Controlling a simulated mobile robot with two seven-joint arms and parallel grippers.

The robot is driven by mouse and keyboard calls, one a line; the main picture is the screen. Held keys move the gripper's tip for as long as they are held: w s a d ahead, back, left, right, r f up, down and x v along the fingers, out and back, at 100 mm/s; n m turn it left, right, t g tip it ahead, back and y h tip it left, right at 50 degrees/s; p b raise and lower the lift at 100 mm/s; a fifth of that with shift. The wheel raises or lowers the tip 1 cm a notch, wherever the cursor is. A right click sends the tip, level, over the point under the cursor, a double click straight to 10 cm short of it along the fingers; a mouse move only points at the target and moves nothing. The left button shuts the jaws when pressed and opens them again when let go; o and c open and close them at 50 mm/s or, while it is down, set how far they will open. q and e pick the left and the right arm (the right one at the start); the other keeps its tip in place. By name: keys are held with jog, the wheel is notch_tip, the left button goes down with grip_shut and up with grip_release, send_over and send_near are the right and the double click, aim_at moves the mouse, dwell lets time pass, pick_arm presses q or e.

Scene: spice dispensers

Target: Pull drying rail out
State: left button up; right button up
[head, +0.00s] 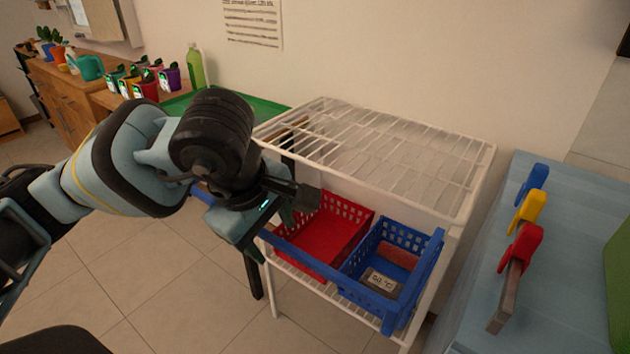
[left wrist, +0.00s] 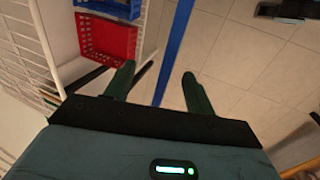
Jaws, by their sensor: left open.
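The drying rail (head: 318,273) looks like a long blue bar along the front of a white wire rack. In the left wrist view the rail (left wrist: 175,50) runs up the picture between my two fingers. My left gripper (head: 286,213) is at the rail's left part in the head view, beside the rack's front left corner. In the left wrist view my left gripper (left wrist: 159,88) is open, with a finger on each side of the rail. I cannot tell how deep the rail sits between them. My arm hides part of the rail. My right gripper is not in view.
The white wire rack (head: 385,150) holds a red basket (head: 325,235) and a blue basket (head: 398,250) below its top shelf. A blue counter (head: 560,260) with coloured handles stands to the right. Tiled floor (head: 170,285) in front is clear.

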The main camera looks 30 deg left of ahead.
pick_arm(q)
jog(key=shift+r+p, duration=1.85)
jog(key=shift+r, duration=1.15)
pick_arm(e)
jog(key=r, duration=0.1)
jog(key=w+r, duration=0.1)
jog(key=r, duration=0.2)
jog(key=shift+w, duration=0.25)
pick_arm(q)
jog(key=shift+f, duration=0.1)
